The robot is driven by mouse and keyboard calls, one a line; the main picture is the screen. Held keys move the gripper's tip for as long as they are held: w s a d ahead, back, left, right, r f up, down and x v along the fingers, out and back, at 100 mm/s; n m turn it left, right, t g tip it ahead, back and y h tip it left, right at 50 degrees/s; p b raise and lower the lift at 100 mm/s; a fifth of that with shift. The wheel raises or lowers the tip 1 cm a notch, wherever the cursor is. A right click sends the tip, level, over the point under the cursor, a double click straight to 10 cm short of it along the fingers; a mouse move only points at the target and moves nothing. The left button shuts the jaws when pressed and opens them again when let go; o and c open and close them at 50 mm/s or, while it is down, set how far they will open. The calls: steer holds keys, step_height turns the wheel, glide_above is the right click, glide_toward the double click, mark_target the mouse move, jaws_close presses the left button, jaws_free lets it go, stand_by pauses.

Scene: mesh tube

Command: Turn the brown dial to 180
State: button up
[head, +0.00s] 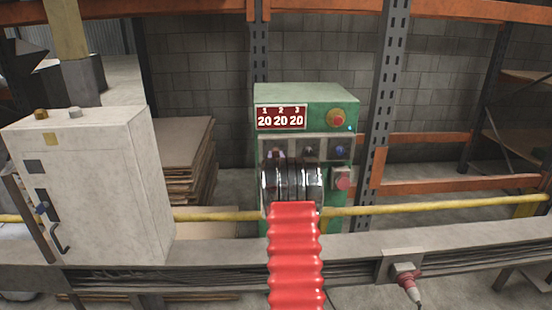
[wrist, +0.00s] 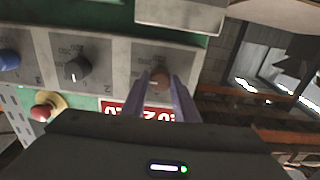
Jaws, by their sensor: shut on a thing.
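The green control box (head: 300,96) stands straight ahead in the head view. Its red display (head: 282,117) reads 20 under each of 1, 2 and 3. In the wrist view, which is turned upside down, the brown dial (wrist: 158,82) sits on a grey plate between the two purple fingers of my gripper (wrist: 159,78). The fingers are closed on the dial's sides and partly cover it. The dial's scale is too blurred to read. In the head view my arm mostly hides the brown dial and gripper.
A black dial (wrist: 77,68) and a blue dial (wrist: 8,60) are beside the brown one. A red button (wrist: 42,112) on yellow is near the display. In the head view, a yellow pipe (head: 215,215) and a grey beam (head: 215,250) run across, and a pale cabinet (head: 95,190) stands left.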

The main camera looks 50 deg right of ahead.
steer(key=o, duration=1.1)
steer(key=shift+c, duration=0.2)
steer(key=shift+a, duration=0.1)
steer(key=v, duration=1.3)
steer(key=shift+s+a, duration=0.2)
steer(key=shift+s, duration=0.1)
steer(key=shift+f, duration=0.1)
